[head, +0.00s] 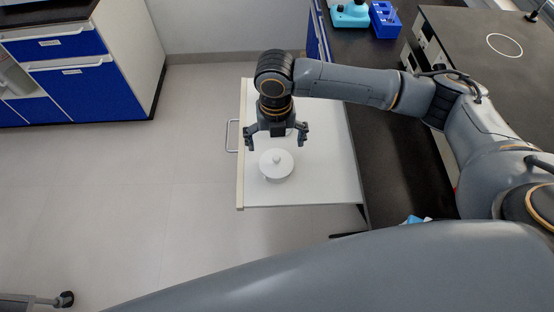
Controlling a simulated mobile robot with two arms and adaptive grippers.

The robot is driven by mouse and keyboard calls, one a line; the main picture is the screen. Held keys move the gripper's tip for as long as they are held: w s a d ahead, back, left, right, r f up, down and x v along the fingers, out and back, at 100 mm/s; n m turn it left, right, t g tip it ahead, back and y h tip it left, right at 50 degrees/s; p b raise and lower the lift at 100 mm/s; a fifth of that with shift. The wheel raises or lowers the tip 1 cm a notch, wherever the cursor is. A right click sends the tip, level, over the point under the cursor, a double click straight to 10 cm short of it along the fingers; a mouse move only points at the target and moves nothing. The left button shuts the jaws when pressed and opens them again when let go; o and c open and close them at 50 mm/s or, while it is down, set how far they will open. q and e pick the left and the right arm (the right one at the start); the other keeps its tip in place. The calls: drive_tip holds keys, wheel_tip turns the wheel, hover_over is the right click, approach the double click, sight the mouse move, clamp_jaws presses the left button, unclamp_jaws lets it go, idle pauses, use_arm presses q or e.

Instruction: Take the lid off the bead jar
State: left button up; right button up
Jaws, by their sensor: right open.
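The bead jar (277,178) is a small white round pot in the middle of the view. Its white lid (270,165) sits on top, with a small knob at the centre. It stands on a white pulled-out drawer surface (325,180). My right gripper (276,143) points down with its two fingers spread apart and nothing between them. It appears just behind and above the lid; the exact height gap is hard to tell. The beads are hidden. My left gripper is not in the picture.
The drawer has a raised front edge with a handle (232,135) on the left. A black bench top (390,165) runs along its right side. A blue rack (385,20) and a teal device (350,14) stand at the back. Blue cabinets (85,90) are far left, with open floor between.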

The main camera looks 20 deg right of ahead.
sight(277, 160)
wheel_tip(277, 160, down, 8)
drive_tip(key=shift+d+r+p, duration=0.1)
drive_tip(key=shift+p, duration=0.55)
drive_tip(key=shift+c, duration=0.2)
drive_tip(key=c, duration=1.5)
drive_tip(key=shift+s, duration=0.1)
clamp_jaws()
